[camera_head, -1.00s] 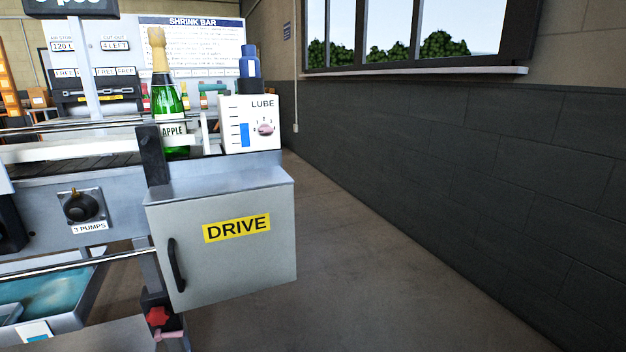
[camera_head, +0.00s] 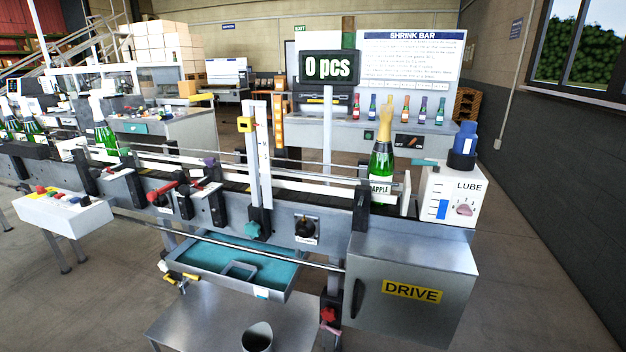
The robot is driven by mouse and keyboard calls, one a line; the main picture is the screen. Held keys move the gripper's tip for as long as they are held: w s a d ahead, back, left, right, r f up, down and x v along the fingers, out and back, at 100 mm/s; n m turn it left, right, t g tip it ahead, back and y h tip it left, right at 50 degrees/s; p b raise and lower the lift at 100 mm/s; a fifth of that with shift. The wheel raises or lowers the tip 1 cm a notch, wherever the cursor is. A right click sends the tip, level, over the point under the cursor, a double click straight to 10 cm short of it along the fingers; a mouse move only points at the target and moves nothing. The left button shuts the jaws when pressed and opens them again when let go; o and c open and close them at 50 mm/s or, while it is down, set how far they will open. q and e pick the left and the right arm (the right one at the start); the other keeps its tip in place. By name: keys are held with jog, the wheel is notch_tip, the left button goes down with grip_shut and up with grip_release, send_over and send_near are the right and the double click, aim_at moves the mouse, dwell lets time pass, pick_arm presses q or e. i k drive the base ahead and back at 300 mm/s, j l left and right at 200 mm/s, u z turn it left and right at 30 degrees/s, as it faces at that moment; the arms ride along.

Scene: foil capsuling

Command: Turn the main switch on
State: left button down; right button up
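No switch that I can read as the main switch shows in the head view. A black rotary knob (camera_head: 305,228) sits on the conveyor's front panel, with a small label under it that is too small to read now. A red-handled lever (camera_head: 161,193) is on the same panel further left. A white control box (camera_head: 62,211) with red and other coloured buttons stands at the far left. A closed grey cabinet marked DRIVE (camera_head: 410,291) hangs at the conveyor's right end. Neither of my grippers is in view.
The conveyor (camera_head: 230,205) crosses the middle, with a green APPLE bottle (camera_head: 381,165) and a LUBE box (camera_head: 452,197) at its right end. A teal drawer tray (camera_head: 235,262) sticks out below. Bare floor (camera_head: 545,270) lies at the right.

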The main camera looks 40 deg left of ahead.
aim_at(41, 190)
jog(key=u, duration=2.9)
jog(key=i+j+z, duration=0.1)
jog(key=i, duration=0.3)
jog(key=i+j+z, duration=0.1)
jog(key=i+j, duration=0.2)
jog(key=i, duration=0.15)
jog(key=i+j+z, duration=0.1)
jog(key=i+j, duration=0.15)
jog(key=i, duration=0.15)
